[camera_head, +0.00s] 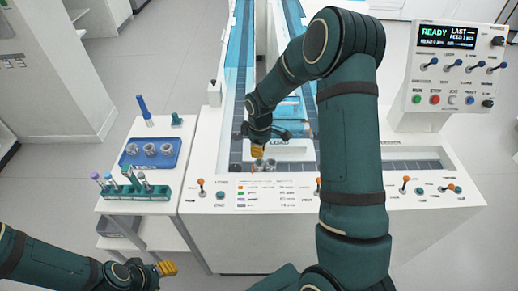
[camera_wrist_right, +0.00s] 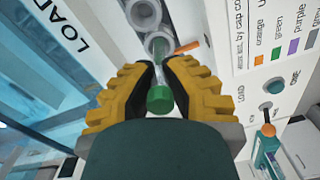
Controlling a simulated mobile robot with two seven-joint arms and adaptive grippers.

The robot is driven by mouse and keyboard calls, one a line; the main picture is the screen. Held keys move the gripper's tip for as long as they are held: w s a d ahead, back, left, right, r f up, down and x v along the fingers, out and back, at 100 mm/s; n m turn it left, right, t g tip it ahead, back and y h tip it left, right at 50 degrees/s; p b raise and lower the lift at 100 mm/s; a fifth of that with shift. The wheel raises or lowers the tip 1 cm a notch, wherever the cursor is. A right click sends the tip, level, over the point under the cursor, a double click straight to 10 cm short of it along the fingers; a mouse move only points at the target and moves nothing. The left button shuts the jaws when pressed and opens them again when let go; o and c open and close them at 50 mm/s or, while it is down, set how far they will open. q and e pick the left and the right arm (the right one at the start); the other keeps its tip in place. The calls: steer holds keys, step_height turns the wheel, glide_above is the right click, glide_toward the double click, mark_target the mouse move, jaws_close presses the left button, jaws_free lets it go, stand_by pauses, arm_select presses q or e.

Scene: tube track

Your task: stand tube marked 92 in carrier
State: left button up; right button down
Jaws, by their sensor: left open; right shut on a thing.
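My right gripper (camera_head: 258,152) is over the loading end of the track in the head view. In the right wrist view its yellow fingers (camera_wrist_right: 158,92) are shut on a tube with a green cap (camera_wrist_right: 160,99). The tube's body points toward a grey round carrier (camera_wrist_right: 158,44); I cannot tell whether its end is inside. A second grey carrier (camera_wrist_right: 143,12) sits beside the first. The number on the tube is not readable. My left gripper (camera_head: 167,268) is open and empty at the lower left, in front of the side table.
A teal rack (camera_head: 150,194) with several tubes stands on the side table. Behind it a blue tray (camera_head: 128,160) holds three grey carriers (camera_head: 150,150). A control console (camera_head: 450,65) stands at the right. Orange-knobbed levers (camera_head: 201,183) line the front panel.

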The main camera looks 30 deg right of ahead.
steer(key=c, duration=1)
jaws_free()
steer(key=shift+c, duration=0.2)
step_height(320, 180, up, 12)
steer(key=shift+d+r, duration=0.1)
steer(key=shift+d, duration=0.05)
stand_by(0.3)
